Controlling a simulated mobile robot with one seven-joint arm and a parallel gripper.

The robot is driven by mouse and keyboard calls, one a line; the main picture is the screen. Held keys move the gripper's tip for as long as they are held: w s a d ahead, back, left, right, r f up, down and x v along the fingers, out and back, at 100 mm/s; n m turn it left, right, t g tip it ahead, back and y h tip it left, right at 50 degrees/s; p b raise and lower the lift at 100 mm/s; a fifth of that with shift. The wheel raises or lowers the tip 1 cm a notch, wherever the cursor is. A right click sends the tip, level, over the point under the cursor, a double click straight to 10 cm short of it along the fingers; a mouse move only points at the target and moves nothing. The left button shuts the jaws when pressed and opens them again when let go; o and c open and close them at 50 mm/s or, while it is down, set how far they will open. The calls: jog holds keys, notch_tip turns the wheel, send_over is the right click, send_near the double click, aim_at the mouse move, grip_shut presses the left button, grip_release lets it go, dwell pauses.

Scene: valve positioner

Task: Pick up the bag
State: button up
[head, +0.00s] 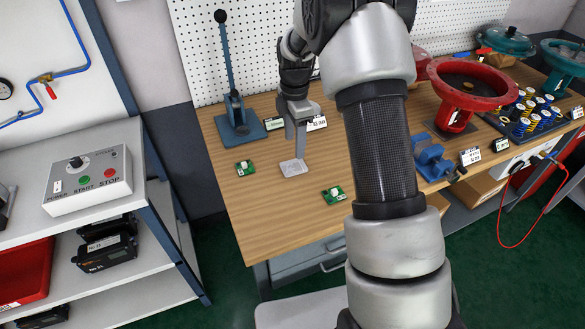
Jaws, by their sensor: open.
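A small flat greyish-silver bag (289,169) lies on the wooden workbench (225,200). My gripper (296,146) points down just behind and above the bag, with its fingers open. Nothing shows between the fingers. I cannot tell whether a fingertip touches the bag. The bag's back right edge is partly hidden by the fingers.
A blue lever press (237,125) stands behind left. A blue vise (431,158) and red flanged valve body (470,84) stand at right. A grey control box (88,181) sits on the left shelf.

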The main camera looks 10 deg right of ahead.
aim_at(293, 165)
jog(key=f, duration=0.8)
jog(key=shift+w+a+f, duration=0.15)
jog(key=shift+a+f, duration=0.05)
jog(key=shift+f, duration=0.15)
jog(key=c, duration=1.2)
